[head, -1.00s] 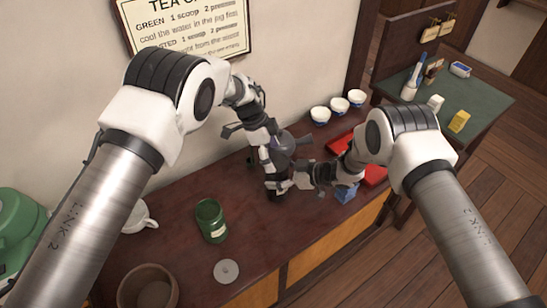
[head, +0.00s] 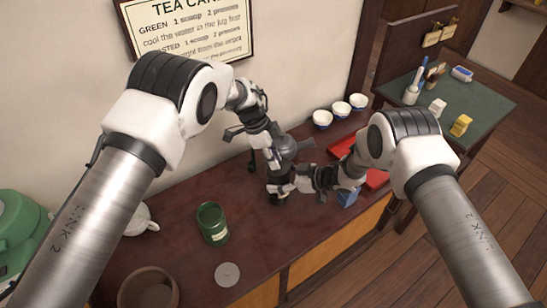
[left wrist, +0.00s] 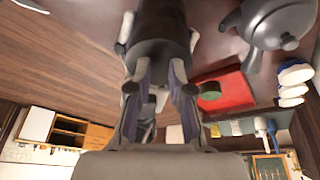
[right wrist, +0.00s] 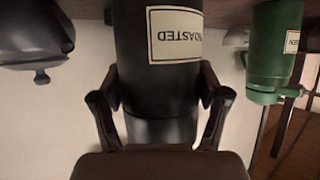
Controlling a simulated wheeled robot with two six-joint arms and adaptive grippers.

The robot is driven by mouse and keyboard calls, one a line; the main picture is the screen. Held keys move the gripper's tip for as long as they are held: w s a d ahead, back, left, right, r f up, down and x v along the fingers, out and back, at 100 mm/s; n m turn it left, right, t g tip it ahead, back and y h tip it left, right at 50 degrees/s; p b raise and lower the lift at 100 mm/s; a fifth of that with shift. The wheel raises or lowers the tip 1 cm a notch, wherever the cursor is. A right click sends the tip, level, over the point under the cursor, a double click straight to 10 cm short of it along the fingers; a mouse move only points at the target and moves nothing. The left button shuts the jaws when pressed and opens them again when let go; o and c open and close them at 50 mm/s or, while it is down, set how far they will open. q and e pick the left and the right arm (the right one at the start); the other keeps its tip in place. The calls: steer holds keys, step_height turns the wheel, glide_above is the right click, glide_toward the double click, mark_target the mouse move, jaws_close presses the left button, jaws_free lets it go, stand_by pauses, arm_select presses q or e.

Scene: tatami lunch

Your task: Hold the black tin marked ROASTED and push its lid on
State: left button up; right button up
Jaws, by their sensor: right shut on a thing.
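The black tin (right wrist: 160,75) has a pale label reading ROASTED, upside down in the right wrist view. My right gripper (right wrist: 158,85) is shut on it, one finger on each side. In the left wrist view the dark cylinder of the tin (left wrist: 160,35) stands between and beyond the parted fingers of my left gripper (left wrist: 161,75). Whether these fingers touch it is unclear.
An open green tin (head: 212,224) stands left of the grippers, with a brown bowl (head: 150,288) in front. A grey teapot (left wrist: 275,22) is close by the tin.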

arm_select(q)
steer(key=shift+v, duration=1.85)
arm_select(e)
steer(key=o, duration=1.7)
steer(key=v, duration=1.2)
arm_select(q)
steer(key=shift+f, duration=0.1)
arm_select(e)
steer(key=shift+f, duration=0.15)
arm_select(q)
steer(key=shift+b+x, duration=1.15)
steer(key=shift+x, duration=0.75)
steer(key=shift+s, duration=0.1)
arm_select(e)
steer(key=shift+f, duration=0.95)
